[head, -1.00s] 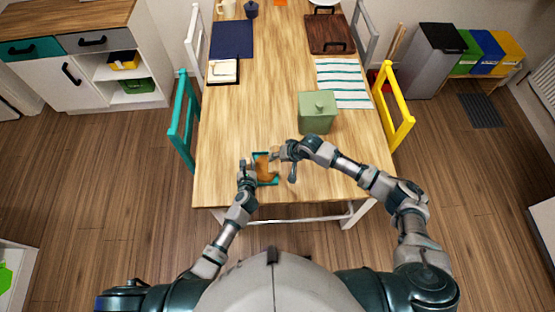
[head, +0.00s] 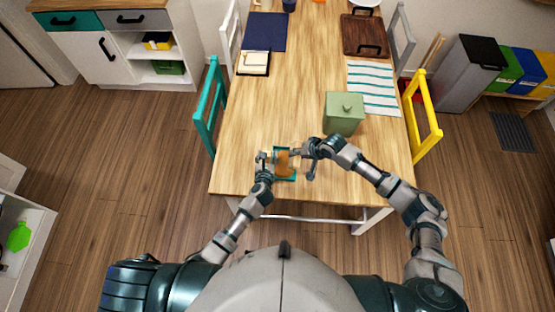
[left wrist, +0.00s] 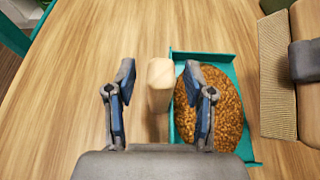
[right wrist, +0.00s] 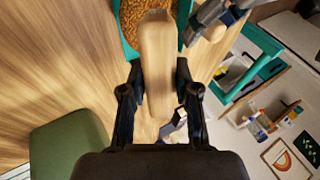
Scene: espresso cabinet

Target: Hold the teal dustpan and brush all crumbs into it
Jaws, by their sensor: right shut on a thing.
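The teal dustpan (head: 288,178) lies on the table near its front edge, with a brown heap of crumbs (left wrist: 215,115) in it. In the left wrist view, its pale wooden handle (left wrist: 160,85) stands between the separated fingers of my left gripper (left wrist: 160,95), with gaps on both sides. The right finger overlaps the pan's edge in that view. My right gripper (right wrist: 157,98) is shut on the brush's wooden handle (right wrist: 157,65). The brush's tan bristles (left wrist: 275,75) show right of the pan in the left wrist view. Both grippers (head: 263,158) (head: 297,153) flank the pan in the head view.
A green canister (head: 344,115) stands right of the pan, near my right arm. A striped cloth (head: 372,88) lies beyond it. A teal chair (head: 207,115) and a yellow chair (head: 427,115) flank the table.

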